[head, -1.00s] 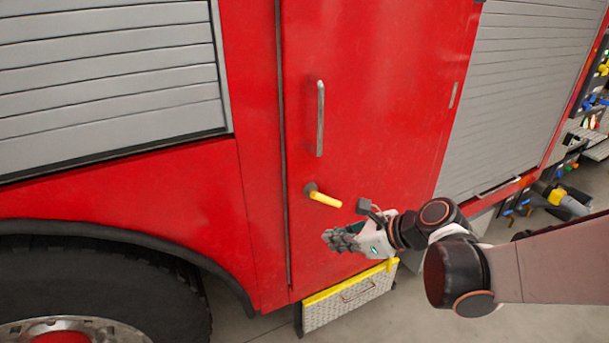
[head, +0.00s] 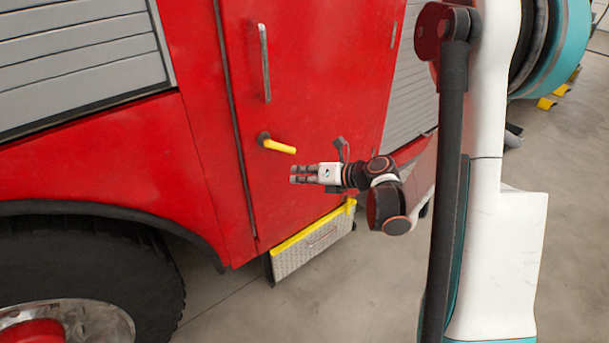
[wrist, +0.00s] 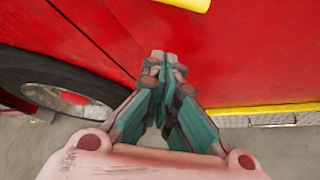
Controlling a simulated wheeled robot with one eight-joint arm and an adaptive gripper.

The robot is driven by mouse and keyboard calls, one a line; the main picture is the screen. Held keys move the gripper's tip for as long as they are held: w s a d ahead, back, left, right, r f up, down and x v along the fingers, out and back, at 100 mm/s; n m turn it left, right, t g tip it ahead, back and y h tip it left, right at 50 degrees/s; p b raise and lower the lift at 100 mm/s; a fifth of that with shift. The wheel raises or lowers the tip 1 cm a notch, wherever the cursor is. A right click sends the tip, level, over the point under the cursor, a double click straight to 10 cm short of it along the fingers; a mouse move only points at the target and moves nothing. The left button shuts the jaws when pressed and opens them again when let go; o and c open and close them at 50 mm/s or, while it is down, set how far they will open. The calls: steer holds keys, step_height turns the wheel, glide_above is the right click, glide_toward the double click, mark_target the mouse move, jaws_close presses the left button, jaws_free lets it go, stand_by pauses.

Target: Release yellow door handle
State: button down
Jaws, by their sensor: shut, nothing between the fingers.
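The yellow door handle (head: 279,146) sticks out to the right from a dark round mount on the red door (head: 320,90) of the truck. It also shows at the top edge of the wrist view (wrist: 186,4), partly cut off. My gripper (head: 294,174) is below the handle and apart from it, pointing left in the head view. Its fingers are shut and empty; in the wrist view the fingertips (wrist: 162,58) meet in front of the red door.
A grey vertical grab bar (head: 265,62) is on the door above the handle. A metal step (head: 310,240) with a yellow edge juts out below the door. A large wheel (head: 80,270) stands at lower left. Concrete floor (head: 300,320) is open in front.

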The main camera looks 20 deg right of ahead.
mark_target(281, 147)
steer(key=w+a+b, duration=0.1)
steer(key=w+b, duration=0.1)
steer(key=w, duration=0.4)
steer(key=shift+a+r, duration=0.2)
steer(key=shift+r, duration=0.15)
steer(key=shift+d+r+n+h, duration=0.15)
steer(key=shift+d+n+h, duration=0.05)
steer(key=shift+n+h, duration=0.3)
